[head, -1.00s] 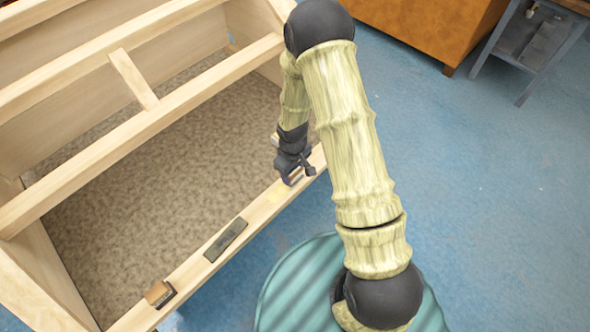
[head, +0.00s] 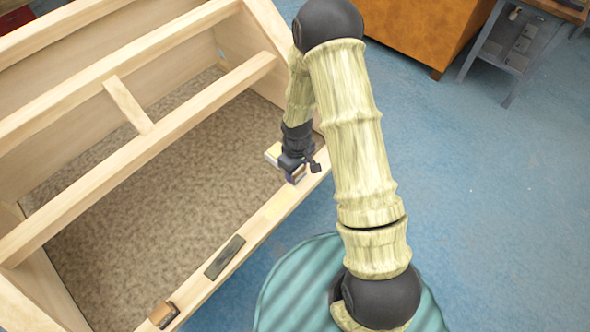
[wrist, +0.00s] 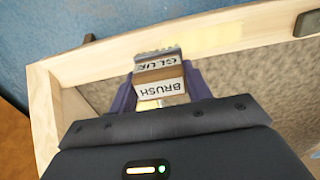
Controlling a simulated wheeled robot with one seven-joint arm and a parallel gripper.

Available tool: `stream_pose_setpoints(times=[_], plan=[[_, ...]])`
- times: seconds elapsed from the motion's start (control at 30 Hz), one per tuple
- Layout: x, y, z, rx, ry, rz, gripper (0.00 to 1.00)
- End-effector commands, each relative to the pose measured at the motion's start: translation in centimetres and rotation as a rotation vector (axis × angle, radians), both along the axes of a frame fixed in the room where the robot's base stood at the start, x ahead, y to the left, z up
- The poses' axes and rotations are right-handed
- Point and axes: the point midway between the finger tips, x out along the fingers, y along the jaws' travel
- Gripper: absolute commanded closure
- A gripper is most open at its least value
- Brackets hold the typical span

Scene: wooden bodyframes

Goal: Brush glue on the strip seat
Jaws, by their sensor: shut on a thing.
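My gripper (head: 296,172) is shut on the glue brush (wrist: 160,75), a block with a brown and white body lettered GLUE and BRUSH. The brush (head: 299,175) is at the right part of the near rail of the wooden frame (head: 262,222). In the wrist view its bristle end lies over the rail (wrist: 95,60); I cannot tell whether it touches. A pale yellow patch, seemingly the strip seat (wrist: 212,38), lies on the rail just right of the brush there. In the head view I cannot make out this patch clearly.
A dark plate (head: 225,257) and a small brown block (head: 163,314) sit further left along the near rail. An orange cabinet (head: 420,35) and a grey stand (head: 515,45) are at the back. Blue floor is clear at right.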

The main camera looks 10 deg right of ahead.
Motion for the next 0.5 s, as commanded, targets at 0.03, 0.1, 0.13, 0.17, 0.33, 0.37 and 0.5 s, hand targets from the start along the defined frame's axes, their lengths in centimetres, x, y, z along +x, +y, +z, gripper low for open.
stream_pose_setpoints(times=[0.03,0.1,0.13,0.17,0.33,0.37,0.5], plan=[[0.0,0.1,0.9,0.001,-0.001,0.002,0.70],[0.0,0.2,1.5,0.001,-0.001,0.004,0.70],[0.0,0.2,1.7,0.001,-0.001,0.005,0.70],[0.0,0.3,1.8,0.000,0.000,0.005,0.70],[-0.1,0.3,2.2,0.001,0.001,0.007,0.70],[-0.1,0.3,2.2,0.001,0.001,0.007,0.70],[-0.1,0.3,2.1,0.001,0.001,0.007,0.70]])
